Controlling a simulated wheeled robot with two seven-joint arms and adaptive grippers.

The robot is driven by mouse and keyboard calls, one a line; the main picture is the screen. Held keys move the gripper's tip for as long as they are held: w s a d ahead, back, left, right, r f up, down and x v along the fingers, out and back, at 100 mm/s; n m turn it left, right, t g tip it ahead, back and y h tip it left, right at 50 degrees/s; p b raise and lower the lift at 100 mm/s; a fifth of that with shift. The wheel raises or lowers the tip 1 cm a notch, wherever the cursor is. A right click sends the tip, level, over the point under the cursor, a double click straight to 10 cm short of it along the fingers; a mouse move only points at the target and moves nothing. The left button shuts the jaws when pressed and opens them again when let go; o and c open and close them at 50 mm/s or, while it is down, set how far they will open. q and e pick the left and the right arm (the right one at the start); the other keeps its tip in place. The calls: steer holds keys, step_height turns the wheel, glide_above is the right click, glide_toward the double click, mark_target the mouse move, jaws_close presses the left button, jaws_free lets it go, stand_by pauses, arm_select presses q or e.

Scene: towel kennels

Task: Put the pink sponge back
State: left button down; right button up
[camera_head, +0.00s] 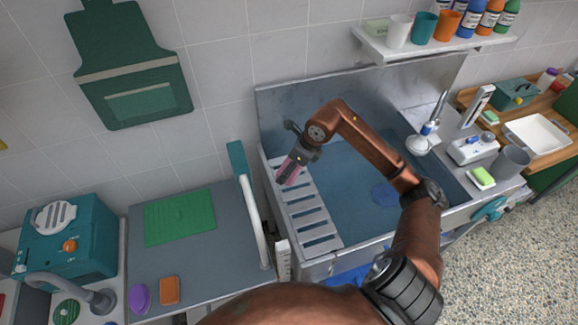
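My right gripper (290,172) hangs at the end of the brown arm that reaches in from the bottom and bends back over the sink. Its fingers point down and are shut on the pink sponge (288,176), which shows as a small pink piece partly covered by the fingers. In this view the sponge is in front of the upper end of the pale slatted rack (306,217) on the left side of the sink (345,175). I cannot tell whether it touches the rack. My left gripper is not in view.
A white upright rail (252,215) stands left of the sink. Left of it, a grey table holds a green mat (180,217), an orange sponge (169,290) and a purple sponge (139,298). A shelf (435,45) holds cups and bottles. A yellow-green sponge (481,177) lies right of the sink.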

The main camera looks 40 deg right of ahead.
steer(key=w+d+f, duration=0.2)
steer(key=w, duration=0.1)
steer(key=w+d+f, duration=0.2)
steer(key=w+f, duration=0.1)
steer(key=w+d+f, duration=0.2)
steer(key=w+f, duration=0.1)
steer(key=shift+d, duration=0.2)
steer(key=shift+w+d+f, duration=0.2)
steer(key=shift+d+f, duration=0.05)
steer(key=shift+f, duration=0.2)
steer(key=shift+w+f+p, duration=0.1)
steer(key=shift+f+p, duration=0.2)
steer(key=shift+f, duration=1.35)
steer(key=shift+d, duration=0.1)
steer(key=shift+f, duration=0.2)
steer(key=o, duration=1.1)
steer(key=shift+r, duration=0.15)
